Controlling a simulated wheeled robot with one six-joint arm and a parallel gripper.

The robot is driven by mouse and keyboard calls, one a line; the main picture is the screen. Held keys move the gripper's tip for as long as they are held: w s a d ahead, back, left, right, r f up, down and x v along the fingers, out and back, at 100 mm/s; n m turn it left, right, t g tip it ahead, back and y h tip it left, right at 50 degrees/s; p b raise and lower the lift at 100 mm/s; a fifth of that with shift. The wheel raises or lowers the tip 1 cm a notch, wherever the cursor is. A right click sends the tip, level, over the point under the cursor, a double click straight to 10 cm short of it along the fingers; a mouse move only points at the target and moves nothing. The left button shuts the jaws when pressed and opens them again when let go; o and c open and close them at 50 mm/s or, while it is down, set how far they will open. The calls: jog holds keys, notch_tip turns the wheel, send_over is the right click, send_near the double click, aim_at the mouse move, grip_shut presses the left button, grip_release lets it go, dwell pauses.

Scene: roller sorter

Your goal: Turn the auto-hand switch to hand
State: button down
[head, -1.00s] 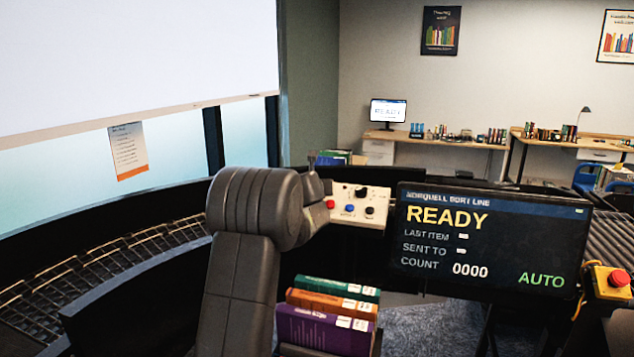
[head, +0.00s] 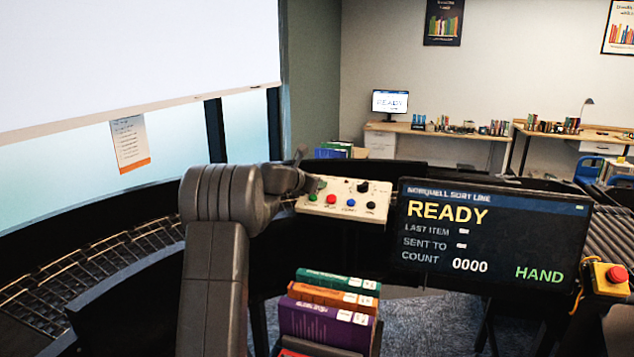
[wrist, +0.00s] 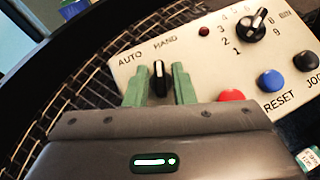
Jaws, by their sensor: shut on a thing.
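The auto-hand switch (wrist: 159,78) is a small black knob at the left end of a pale control panel (wrist: 215,72). In the wrist view, its white-marked end points up, toward the HAND label. My gripper (wrist: 160,84) has its green fingers on both sides of the knob and is shut on it. In the head view my gripper (head: 314,186) is at the panel's left end, and the arm hides the switch. The display screen (head: 490,232) reads READY, count 0000, and HAND in green.
The panel also has a selector dial (wrist: 251,26), a red button (wrist: 230,95), a blue RESET button (wrist: 271,80) and a black button (wrist: 306,62). Books (head: 325,322) stand below the arm. A red emergency button (head: 617,275) is at the right.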

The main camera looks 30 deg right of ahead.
jog(key=shift+w+f+m+g, duration=0.1)
jog(key=shift+f+m+g, duration=0.05)
jog(key=shift+m+g, duration=0.6)
jog(key=shift+a, duration=0.1)
jog(key=shift+f+m+g, duration=0.15)
jog(key=shift+m+g, duration=0.1)
jog(key=c, duration=1.5)
grip_release()
jog(key=shift+a, duration=0.1)
jog(key=shift+r, duration=0.2)
jog(key=b+v, duration=0.4)
jog(key=v, duration=0.9)
jog(key=shift+a, duration=0.4)
jog(key=shift+d+f, duration=0.1)
